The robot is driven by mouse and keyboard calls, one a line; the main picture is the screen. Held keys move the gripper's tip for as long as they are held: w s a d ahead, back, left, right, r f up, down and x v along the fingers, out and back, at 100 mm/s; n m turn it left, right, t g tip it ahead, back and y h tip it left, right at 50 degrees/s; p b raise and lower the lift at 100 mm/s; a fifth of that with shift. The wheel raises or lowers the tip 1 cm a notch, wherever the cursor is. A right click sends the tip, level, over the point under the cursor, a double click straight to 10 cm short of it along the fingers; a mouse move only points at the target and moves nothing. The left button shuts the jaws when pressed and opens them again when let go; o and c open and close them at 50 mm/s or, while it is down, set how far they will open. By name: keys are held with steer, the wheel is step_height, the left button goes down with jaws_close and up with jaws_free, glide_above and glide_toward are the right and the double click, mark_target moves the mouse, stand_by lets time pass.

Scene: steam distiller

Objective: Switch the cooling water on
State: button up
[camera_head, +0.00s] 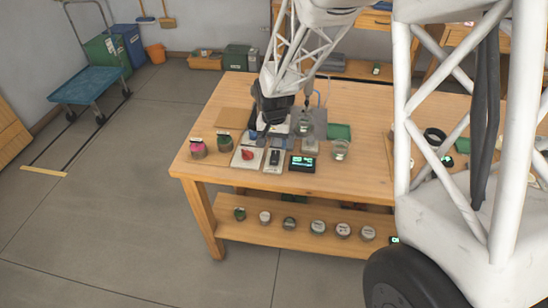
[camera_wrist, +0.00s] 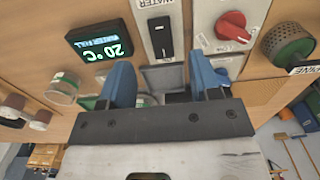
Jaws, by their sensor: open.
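The water switch (camera_wrist: 160,37) is a black rocker on a light plate marked WATER. In the wrist view it lies just beyond my gripper (camera_wrist: 163,78), between the two blue fingers and apart from them. My gripper is open and empty. In the head view, the switch (camera_head: 274,158) is on the table front, between a red knob and a display, and my gripper (camera_head: 265,130) hangs just behind it. I cannot tell which way the rocker is set.
The red knob (camera_wrist: 230,25) sits on its own plate beside the switch. Jars with pink (camera_head: 197,148) and green (camera_head: 225,142) contents stand to the left. A glass beaker (camera_head: 341,149) and green tray (camera_head: 340,131) are on the right. The table's (camera_head: 205,177) front strip is clear.

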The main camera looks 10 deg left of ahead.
mark_target(274, 160)
steer(key=shift+f, duration=3.65)
steer(key=c, duration=0.9)
steer(key=shift+w+r+g, duration=0.1)
steer(key=shift+w+g, duration=0.05)
steer(key=shift+g, duration=0.65)
